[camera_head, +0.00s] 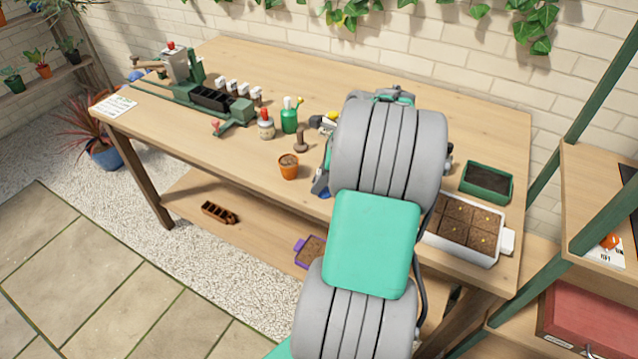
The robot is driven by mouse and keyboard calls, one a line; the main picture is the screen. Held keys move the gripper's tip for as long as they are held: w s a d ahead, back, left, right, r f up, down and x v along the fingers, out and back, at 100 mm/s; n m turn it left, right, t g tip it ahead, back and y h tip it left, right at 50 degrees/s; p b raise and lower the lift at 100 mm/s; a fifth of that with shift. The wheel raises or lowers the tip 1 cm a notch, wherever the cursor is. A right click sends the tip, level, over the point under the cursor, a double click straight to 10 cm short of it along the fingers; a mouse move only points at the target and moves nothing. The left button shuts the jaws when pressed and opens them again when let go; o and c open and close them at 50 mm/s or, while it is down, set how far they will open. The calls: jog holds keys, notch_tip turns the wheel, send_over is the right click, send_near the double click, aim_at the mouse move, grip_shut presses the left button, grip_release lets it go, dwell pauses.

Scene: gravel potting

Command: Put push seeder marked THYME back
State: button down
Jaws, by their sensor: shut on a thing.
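My arm fills the middle of the head view and hides my gripper and whatever it holds. Some grey and blue parts show just left of the arm, but I cannot tell what they are. No label reading THYME is legible, and I cannot make out which thing is the push seeder. Several small white-topped things (231,87) stand in a row beside the dark trough of a green bench device (188,90) at the back left of the table. A small yellow and black thing (325,121) shows beside the arm, partly hidden.
On the wooden table (285,70) stand a red-topped jar (266,126), a green bottle (289,118), a brown stamp-like tool (301,142) and a terracotta pot (288,167). At right are a green soil tray (487,182) and a white seed tray (467,226). The back middle is clear.

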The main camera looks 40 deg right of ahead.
jog(key=c, duration=1.3)
grip_release()
